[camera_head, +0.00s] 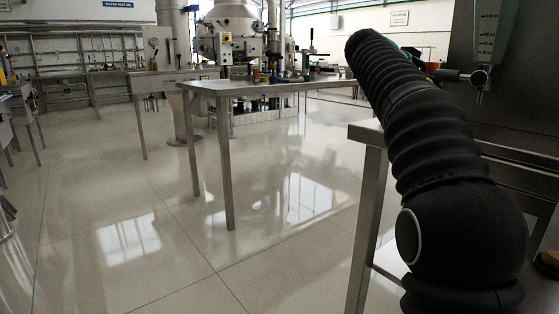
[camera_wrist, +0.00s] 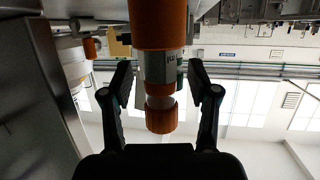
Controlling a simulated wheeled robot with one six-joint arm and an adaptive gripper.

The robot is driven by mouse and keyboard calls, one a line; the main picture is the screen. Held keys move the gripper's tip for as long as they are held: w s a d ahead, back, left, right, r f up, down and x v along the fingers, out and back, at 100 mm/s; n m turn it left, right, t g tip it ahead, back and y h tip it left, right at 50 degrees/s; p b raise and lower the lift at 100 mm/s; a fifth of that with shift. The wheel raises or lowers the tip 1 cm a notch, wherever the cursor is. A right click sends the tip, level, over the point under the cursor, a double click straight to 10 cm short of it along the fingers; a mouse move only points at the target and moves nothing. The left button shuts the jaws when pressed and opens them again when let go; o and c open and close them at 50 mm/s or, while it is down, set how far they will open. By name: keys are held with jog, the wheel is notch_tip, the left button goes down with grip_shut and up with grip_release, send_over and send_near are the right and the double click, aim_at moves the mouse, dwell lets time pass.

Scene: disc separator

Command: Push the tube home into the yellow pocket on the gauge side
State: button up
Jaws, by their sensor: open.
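In the wrist view, which looks upside down with the ceiling low in the picture, my gripper (camera_wrist: 160,78) has its two black fingers spread apart. Between them stands a tube-like piece (camera_wrist: 165,66) with a wide orange body, a grey printed band, a clear neck and a ribbed orange cap. A gap shows on each side, so neither finger appears to touch it. Whether this is the task's tube, and how far it is seated, I cannot tell. No yellow pocket can be clearly made out. In the head view my black arm hides the gripper and this piece.
A metal bench (camera_head: 366,133) stands at the right beside my arm, with a dark panel (camera_head: 520,75) above it. A second table (camera_head: 215,86) with small items stands farther back. A grey wall (camera_wrist: 32,95) rises at the wrist view's left. The tiled floor (camera_head: 200,225) is clear.

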grip_shut()
jog(key=shift+r, duration=0.15)
jog(key=shift+r+p, duration=4.15)
jog(key=shift+r, duration=0.35)
